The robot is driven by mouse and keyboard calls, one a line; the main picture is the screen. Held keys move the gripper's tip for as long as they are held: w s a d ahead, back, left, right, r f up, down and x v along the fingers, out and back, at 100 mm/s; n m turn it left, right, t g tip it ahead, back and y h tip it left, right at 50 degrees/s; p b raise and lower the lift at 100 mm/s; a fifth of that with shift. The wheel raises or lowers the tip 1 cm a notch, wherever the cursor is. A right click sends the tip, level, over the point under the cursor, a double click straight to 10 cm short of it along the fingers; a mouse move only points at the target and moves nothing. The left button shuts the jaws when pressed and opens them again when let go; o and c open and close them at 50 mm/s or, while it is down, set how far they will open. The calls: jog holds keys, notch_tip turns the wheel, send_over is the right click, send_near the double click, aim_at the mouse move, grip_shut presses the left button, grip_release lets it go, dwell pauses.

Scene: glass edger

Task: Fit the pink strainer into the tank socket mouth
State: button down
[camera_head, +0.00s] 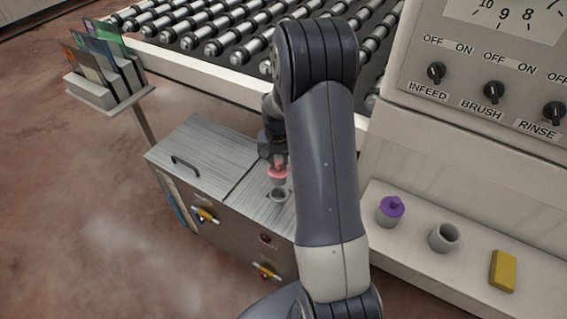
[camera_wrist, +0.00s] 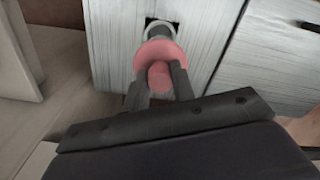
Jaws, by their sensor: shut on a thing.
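My gripper (camera_wrist: 158,84) is shut on the pink strainer (camera_wrist: 160,55), with its fingers on either side of the strainer's knob in the wrist view. The strainer has a round pink flange and a grey part beyond it. In the head view the pink strainer (camera_head: 278,172) hangs below my gripper (camera_head: 274,155), just above the tank socket mouth (camera_head: 279,195).
A shelf at the right holds a purple-topped strainer in a cup (camera_head: 391,209), an empty grey cup (camera_head: 444,237) and a yellow block (camera_head: 503,270). The tank's other lid has a black handle (camera_head: 187,166). A roller conveyor (camera_head: 215,45) runs behind, and a glass sample rack (camera_head: 105,92) stands left.

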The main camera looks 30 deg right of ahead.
aim_at(279, 174)
dwell(0.4)
jog(key=shift+f+b, duration=2.25)
jog(key=shift+f, duration=0.75)
notch_tip(279, 174, down, 6)
jog(key=b, duration=0.5)
jog(key=shift+f, duration=0.25)
dwell(1.1)
jog(key=c, duration=1.1)
grip_release()
notch_tip(279, 174, up, 11)
jog(key=shift+f+p, duration=0.1)
jog(key=shift+p, duration=0.45)
